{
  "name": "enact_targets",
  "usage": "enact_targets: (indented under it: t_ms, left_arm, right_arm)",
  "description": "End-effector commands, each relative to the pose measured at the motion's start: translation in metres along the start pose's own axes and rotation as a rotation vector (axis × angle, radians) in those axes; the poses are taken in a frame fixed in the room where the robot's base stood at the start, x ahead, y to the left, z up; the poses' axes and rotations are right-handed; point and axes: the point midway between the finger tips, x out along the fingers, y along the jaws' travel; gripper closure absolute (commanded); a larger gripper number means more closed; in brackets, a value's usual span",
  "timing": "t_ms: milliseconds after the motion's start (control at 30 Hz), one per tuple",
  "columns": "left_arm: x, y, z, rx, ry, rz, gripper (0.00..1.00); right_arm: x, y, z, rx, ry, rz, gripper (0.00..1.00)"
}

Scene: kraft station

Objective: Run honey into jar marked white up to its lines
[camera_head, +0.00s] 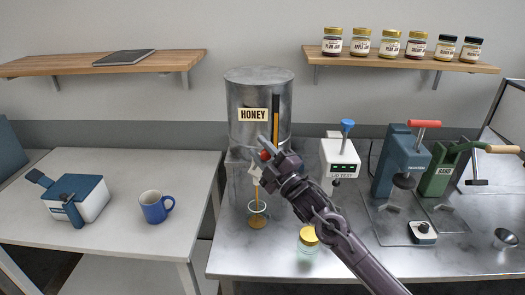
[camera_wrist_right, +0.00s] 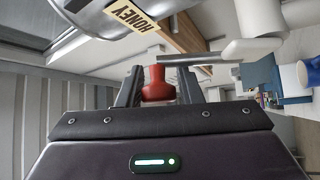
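The honey tank (camera_head: 243,92) is a steel drum labelled HONEY, with an amber sight strip. My right gripper (camera_head: 266,154) is at its tap; in the wrist view the red tap knob (camera_wrist_right: 156,84) sits between the two fingers, which appear closed on it. An amber stream (camera_head: 257,190) runs from the pale spout (camera_head: 256,171) down into an open glass jar (camera_head: 266,210) standing under it. Amber shows inside the jar; its lines and any white mark are too small to read. My left gripper is not in view.
A jar with a yellow lid (camera_head: 309,236) stands right of the filling jar, near my right forearm. A white device with a blue knob (camera_head: 340,155), and blue (camera_head: 400,165) and green presses (camera_head: 438,172) stand farther right. A blue mug (camera_head: 154,208) is on the left table.

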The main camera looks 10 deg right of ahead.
Motion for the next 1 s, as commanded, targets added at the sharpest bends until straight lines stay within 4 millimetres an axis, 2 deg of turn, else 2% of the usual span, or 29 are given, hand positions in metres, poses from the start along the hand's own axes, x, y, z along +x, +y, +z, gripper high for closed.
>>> enact_targets:
  t_ms: [33, 100, 433, 800, 1000]
  left_arm:
    - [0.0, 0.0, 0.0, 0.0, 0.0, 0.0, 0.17]
    - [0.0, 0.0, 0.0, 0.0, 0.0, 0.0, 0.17]
    - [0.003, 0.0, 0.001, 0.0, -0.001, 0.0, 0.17]
    - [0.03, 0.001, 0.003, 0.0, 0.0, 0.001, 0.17]
    - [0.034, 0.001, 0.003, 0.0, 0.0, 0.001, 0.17]
  right_arm:
    - [0.0, 0.0, 0.0, 0.0, 0.0, 0.0, 0.61]
    - [0.0, 0.0, 0.0, 0.0, 0.0, 0.001, 0.52]
    - [-0.005, -0.001, 0.002, -0.001, -0.002, 0.001, 0.52]
    - [-0.063, -0.004, 0.001, 0.0, -0.001, -0.001, 0.52]
    - [-0.077, -0.001, 0.0, 0.0, -0.001, 0.0, 0.52]
